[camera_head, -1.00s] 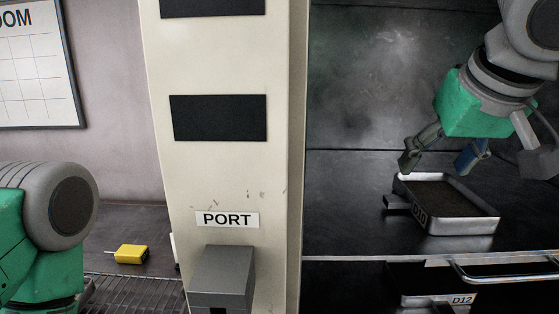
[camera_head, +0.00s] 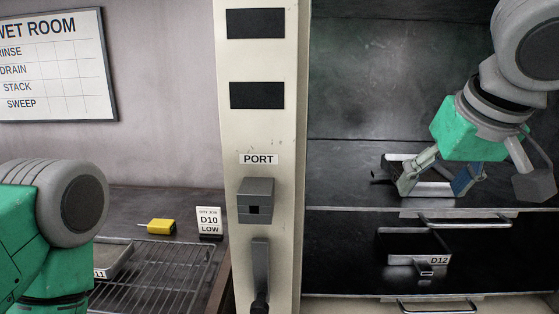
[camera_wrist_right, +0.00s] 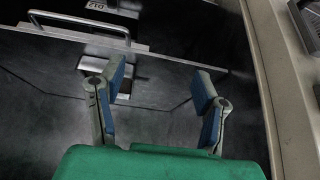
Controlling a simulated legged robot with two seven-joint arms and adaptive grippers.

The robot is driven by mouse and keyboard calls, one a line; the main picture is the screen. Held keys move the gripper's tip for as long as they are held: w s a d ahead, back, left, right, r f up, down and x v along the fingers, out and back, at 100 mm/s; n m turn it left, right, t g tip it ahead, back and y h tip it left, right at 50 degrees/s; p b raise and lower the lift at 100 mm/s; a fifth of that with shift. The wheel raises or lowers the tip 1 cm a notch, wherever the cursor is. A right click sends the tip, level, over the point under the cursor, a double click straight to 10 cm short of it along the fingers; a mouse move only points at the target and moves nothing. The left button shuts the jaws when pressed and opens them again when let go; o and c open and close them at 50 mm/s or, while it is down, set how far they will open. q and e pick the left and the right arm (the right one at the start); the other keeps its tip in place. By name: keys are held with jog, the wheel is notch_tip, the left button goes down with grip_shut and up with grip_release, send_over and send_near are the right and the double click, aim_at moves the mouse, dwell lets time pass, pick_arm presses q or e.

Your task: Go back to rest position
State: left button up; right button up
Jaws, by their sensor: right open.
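My right gripper (camera_head: 432,184) is open, at the right of the head view. Its fingers overlap a shallow metal tray (camera_head: 436,190) on the dark shelf and hide part of it. I cannot tell whether they touch it. In the right wrist view the two blue-padded fingers (camera_wrist_right: 160,82) are spread apart with nothing between the tips. A pale metal piece shows behind the left finger there, too covered to identify. My left arm shows at the left edge of the head view, but its gripper is out of the picture.
Drawers with bar handles (camera_head: 464,220) sit below the shelf, and a tray marked D12 (camera_head: 440,261) is in the opening. A pale pillar (camera_head: 258,130) marked PORT divides the bays.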

jog(key=s+a+f+g+y+b, duration=0.1)
jog(key=s+a+f+g, duration=0.15)
jog(key=f, duration=0.95)
jog(key=s+a+f+g+y+b, duration=0.1)
jog(key=s+f+g, duration=0.15)
jog(key=f, duration=0.95)
jog(key=s+a+f+g+y+b, duration=0.1)
jog(key=s+f+y+b, duration=0.15)
jog(key=f, duration=0.95)
pick_arm(q)
notch_tip(320, 180, down, 7)
jog(key=b, duration=0.2)
jog(key=shift+w, duration=0.3)
pick_arm(e)
jog(key=s+d+f+h, duration=0.2)
jog(key=s+d+f, duration=0.4)
jog(key=f, duration=0.4)
jog(key=s+d+f+h, duration=0.2)
jog(key=s+d+f, duration=0.4)
jog(key=s+f, duration=0.2)
jog(key=shift+s+f+n+t+h, duration=0.3)
jog(key=shift+f+n+h, duration=0.1)
jog(key=shift+f, duration=0.55)
